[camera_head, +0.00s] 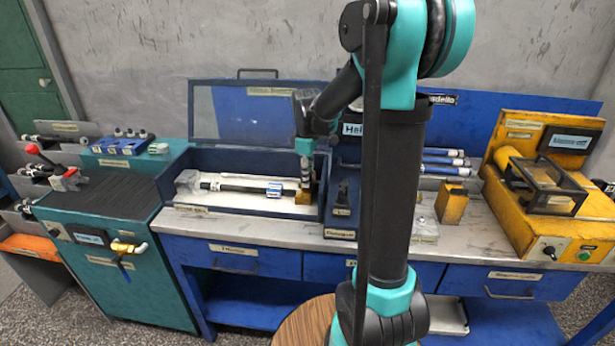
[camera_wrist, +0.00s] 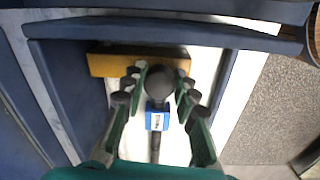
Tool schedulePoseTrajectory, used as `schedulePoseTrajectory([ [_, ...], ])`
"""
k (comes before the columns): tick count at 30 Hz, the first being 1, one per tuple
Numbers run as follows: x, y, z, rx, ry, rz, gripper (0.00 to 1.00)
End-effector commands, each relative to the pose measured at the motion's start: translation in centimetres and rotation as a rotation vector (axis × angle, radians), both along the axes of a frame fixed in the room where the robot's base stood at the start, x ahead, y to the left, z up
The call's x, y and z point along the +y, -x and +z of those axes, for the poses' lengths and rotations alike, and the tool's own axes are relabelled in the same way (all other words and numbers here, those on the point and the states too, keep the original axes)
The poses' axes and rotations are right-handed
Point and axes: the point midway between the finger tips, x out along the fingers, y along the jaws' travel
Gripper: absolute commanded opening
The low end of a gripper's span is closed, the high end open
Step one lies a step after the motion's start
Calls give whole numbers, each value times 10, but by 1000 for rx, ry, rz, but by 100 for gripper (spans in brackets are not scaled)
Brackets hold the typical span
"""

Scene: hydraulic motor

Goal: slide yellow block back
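A yellow block (camera_wrist: 110,64) lies across the inside of the blue open box, at the top of the wrist view. In the head view it shows as a small yellow piece (camera_head: 302,198) at the box's right end. A dark rod with a blue labelled collar (camera_wrist: 158,117) lies in the box, its rounded dark end near the block. My gripper (camera_wrist: 160,76) points down into the box, with its fingers apart on either side of the rod's end. The fingertips are close to the block; I cannot tell whether they touch it or the rod.
The blue box (camera_head: 190,210) has walls around the rod and a raised lid (camera_head: 238,112) behind. A blue labelled unit (camera_head: 341,205) stands right beside it. Another yellow block (camera_head: 451,203) and a yellow machine (camera_head: 555,195) stand farther right on the bench.

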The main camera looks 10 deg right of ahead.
Motion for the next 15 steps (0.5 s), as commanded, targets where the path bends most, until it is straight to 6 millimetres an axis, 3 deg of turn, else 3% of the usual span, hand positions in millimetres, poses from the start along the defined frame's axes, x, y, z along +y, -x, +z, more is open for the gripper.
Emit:
schedulePoseTrajectory([
  [5, 0, 0, 0, 0, 0, 0, 0],
  [15, -7, 2, 0, 0, 0, -2, 0],
])
